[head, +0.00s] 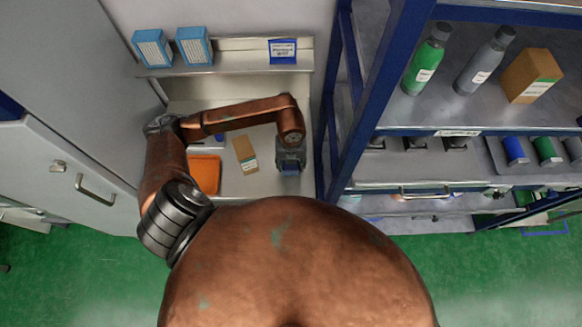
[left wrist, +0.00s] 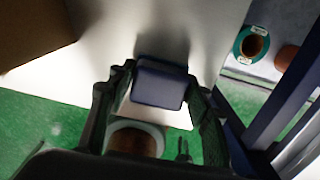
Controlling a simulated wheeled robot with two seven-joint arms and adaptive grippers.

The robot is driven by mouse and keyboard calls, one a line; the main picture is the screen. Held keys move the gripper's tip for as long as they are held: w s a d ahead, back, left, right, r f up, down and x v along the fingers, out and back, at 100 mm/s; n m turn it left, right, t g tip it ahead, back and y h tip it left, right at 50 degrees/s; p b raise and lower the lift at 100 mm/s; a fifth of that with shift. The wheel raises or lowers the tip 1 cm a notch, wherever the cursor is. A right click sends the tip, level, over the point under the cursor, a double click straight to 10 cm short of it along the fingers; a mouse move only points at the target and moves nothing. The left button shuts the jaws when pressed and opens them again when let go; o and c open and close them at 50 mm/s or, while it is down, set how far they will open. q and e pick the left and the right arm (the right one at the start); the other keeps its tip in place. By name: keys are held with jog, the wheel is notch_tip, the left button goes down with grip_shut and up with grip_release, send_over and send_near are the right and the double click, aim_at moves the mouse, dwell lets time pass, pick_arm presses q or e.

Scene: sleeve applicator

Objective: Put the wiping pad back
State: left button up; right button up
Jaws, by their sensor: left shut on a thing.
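My left gripper (head: 290,168) is over the right end of the white worktop. In the left wrist view its fingers (left wrist: 158,95) are shut on a dark blue pad (left wrist: 160,84), which I take to be the wiping pad. The pad sits between the two fingers above the worktop's edge. My right gripper is not in view.
Two blue boxes (head: 194,46) stand at the left of the ledge (head: 240,60). A brown carton (head: 245,155) and an orange tray-like item (head: 203,173) are on the worktop. A blue-framed rack (head: 372,90) with bottles stands close at right, a grey cabinet (head: 70,175) at left.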

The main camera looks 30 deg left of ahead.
pick_arm(q)
jog(key=shift+s+f, duration=0.1)
jog(key=shift+f, duration=0.85)
jog(key=shift+f, duration=0.1)
jog(key=shift+f, duration=0.15)
jog(key=o, duration=1.1)
jog(key=shift+r, duration=0.2)
jog(key=shift+r, duration=0.3)
notch_tip(320, 180, up, 12)
jog(key=shift+f+b, duration=0.25)
jog(key=shift+b, duration=0.5)
